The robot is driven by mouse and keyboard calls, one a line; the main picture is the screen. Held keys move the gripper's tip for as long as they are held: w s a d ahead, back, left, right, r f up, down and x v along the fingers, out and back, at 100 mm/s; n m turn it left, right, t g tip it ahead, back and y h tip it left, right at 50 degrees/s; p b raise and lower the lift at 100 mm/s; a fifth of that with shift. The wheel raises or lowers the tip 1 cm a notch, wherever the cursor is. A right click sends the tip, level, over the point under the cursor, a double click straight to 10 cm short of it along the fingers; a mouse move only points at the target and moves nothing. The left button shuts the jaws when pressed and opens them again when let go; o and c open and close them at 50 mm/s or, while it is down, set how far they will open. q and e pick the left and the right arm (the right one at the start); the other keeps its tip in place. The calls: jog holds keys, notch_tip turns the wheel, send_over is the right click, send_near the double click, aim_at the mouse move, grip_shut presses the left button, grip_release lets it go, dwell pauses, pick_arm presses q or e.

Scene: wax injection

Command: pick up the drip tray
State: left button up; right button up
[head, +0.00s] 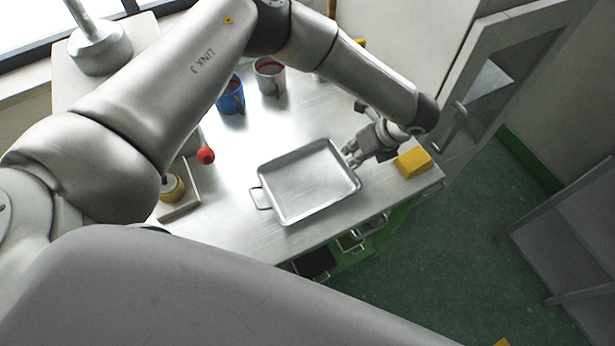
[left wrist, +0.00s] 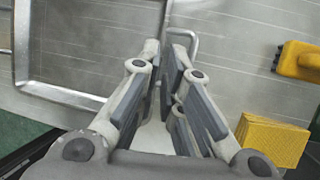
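The drip tray (head: 308,182) is a shallow, empty, square metal tray flat on the metal table. One wire handle shows on its left side in the head view. My left gripper (head: 350,156) is low over the table at the tray's right edge. In the left wrist view, the tray's rim (left wrist: 62,95) is at the left, and a metal handle loop (left wrist: 192,40) lies just beyond the fingertips. The left gripper (left wrist: 167,55) has a gap between its fingers and holds nothing that I can see. The fingers hide part of the handle. My right gripper is not in view.
A yellow block (head: 413,162) stands close to the right of my left gripper. A blue mug (head: 231,96) and a grey mug (head: 269,76) stand farther back. A red ball-shaped knob (head: 205,155) is left of the tray. The table's front edge is close to the tray.

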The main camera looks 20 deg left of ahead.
aim_at(343, 159)
pick_arm(q)
jog(key=p+x, duration=0.1)
jog(key=x, duration=0.2)
jog(key=shift+s+a+f+p, duration=0.1)
jog(key=shift+a+p, duration=0.15)
jog(key=shift+p, duration=0.1)
jog(key=shift+a+f, duration=0.15)
jog(key=shift+f, duration=0.35)
grip_shut()
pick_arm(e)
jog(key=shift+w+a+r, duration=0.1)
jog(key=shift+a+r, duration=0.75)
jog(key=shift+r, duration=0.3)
pick_arm(q)
jog(key=shift+r, duration=0.1)
